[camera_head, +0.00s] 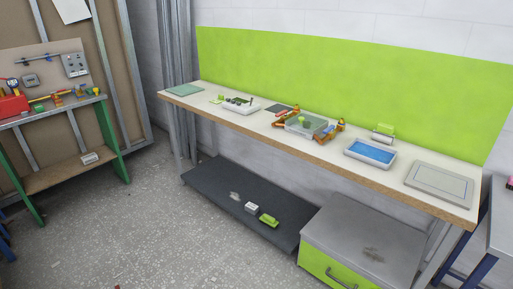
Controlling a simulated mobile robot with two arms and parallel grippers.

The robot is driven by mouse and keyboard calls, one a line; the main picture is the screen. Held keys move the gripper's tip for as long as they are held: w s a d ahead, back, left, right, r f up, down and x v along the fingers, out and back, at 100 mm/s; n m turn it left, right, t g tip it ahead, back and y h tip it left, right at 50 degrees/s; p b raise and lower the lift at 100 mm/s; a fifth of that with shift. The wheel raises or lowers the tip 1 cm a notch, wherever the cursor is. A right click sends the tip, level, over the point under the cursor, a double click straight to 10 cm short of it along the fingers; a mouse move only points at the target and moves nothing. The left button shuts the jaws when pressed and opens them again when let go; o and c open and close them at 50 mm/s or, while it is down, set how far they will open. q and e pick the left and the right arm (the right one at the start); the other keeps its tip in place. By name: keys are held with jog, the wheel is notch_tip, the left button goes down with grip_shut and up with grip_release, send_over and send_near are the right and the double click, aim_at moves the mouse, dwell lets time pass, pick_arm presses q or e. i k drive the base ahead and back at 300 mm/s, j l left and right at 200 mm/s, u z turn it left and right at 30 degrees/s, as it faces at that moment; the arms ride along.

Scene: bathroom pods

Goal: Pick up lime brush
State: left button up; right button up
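Several small lime items show, and at this size I cannot tell for certain which is the lime brush. A lime block-shaped item (269,221) lies on the dark lower shelf, beside a white block. A small round lime item (303,121) shows at the clear bin. Neither of my grippers is in view.
The long workbench (395,178) holds a white tray (241,106), a clear bin (311,129), a blue-filled tray (370,152) and a grey board (439,182). Below are the dark shelf (220,185) and a grey-topped drawer cabinet (362,243). Open floor (165,230) lies in front.

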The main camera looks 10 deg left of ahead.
aim_at(270, 221)
jog(key=i+j+u, duration=0.15)
jog(key=i+u, duration=0.9)
jog(key=i+j+z, duration=0.1)
jog(key=i+z, duration=0.2)
jog(key=i+j+z, duration=0.25)
jog(key=i, duration=0.3)
